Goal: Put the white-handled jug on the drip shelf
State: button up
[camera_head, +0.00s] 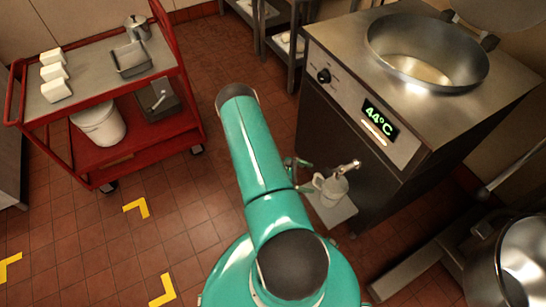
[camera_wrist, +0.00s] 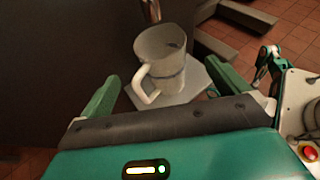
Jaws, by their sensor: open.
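The white-handled jug (camera_head: 333,190) stands upright on the drip shelf (camera_head: 338,215), under the tap of the steel kettle. In the wrist view the grey jug (camera_wrist: 164,50) has its white handle (camera_wrist: 140,86) turned toward me. The pale shelf (camera_wrist: 188,90) shows under and beside it. My gripper (camera_wrist: 163,70) is open, with one green finger to the left and one to the right of the jug's handle side. Gaps show between the fingers and the jug. In the head view my arm hides most of the gripper.
A tap (camera_head: 347,167) hangs above the jug. A red cart (camera_head: 120,150) stands at left. A steel bowl (camera_head: 520,260) is at lower right. Tiled floor is clear between cart and cabinet.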

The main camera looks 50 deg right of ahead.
jog(key=w+a+r+m+t+y, duration=0.1)
jog(key=w+a+r+m, duration=0.1)
jog(key=w+r, duration=0.5)
jog(key=w+a+r+m+t, duration=0.15)
jog(key=w+r, duration=0.35)
jog(key=r, duration=0.5)
jog(key=w+a+r+m+t+y, duration=0.1)
jog(key=w+a+r+t, duration=0.15)
jog(key=a+r, duration=0.4)
jog(key=w+a+r+m+t+y, duration=0.15)
jog(key=w+a+r, duration=0.25)
jog(key=r, duration=0.5)
jog(key=s+a+r+t+y, duration=0.1)
jog(key=s+a+r+t, duration=0.2)
jog(key=a+r, duration=0.4)
jog(key=s+a+r+t+y, duration=0.2)
jog(key=s+a+r+t, duration=0.1)
jog(key=a+r, duration=0.5)
jog(key=s+a+r+m+t+y, duration=0.1)
jog(key=s+a+r+t, duration=0.3)
jog(key=a+r, duration=0.4)
jog(key=a, duration=0.3)
jog(key=shift+a, duration=0.2)
jog(key=shift+r, duration=0.1)
